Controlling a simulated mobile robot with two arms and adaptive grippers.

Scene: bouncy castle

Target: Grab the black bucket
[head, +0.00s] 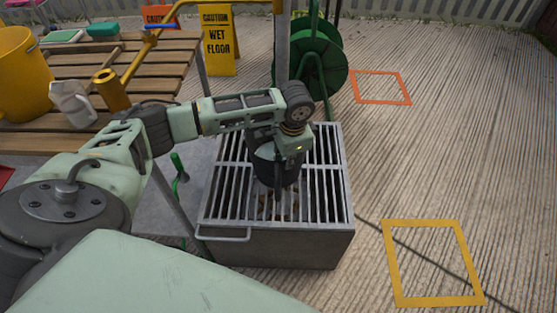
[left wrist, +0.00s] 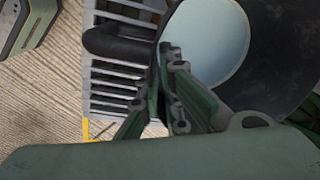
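The black bucket (head: 277,172) is over the grey barred grate (head: 328,182) of a metal box. I cannot tell whether it rests on the bars or hangs just above them. My left gripper (head: 283,150) reaches down onto it, and its fingers are largely hidden in the head view. In the left wrist view, the bucket (left wrist: 272,55) shows a dark rim and pale inside. The left fingers (left wrist: 165,75) are close together, one on each side of its near edge, and look shut on it. A dark curved bar (left wrist: 115,40) shows beside them. My right gripper is not in view.
A slatted wooden table (head: 150,72) holds a yellow bucket (head: 22,72), a white jug (head: 72,103) and a gold can (head: 111,90). A green hose reel (head: 322,66) and a wet floor sign (head: 217,42) stand behind. Floor at right is clear, with orange (head: 408,88) and yellow (head: 391,262) outlined squares.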

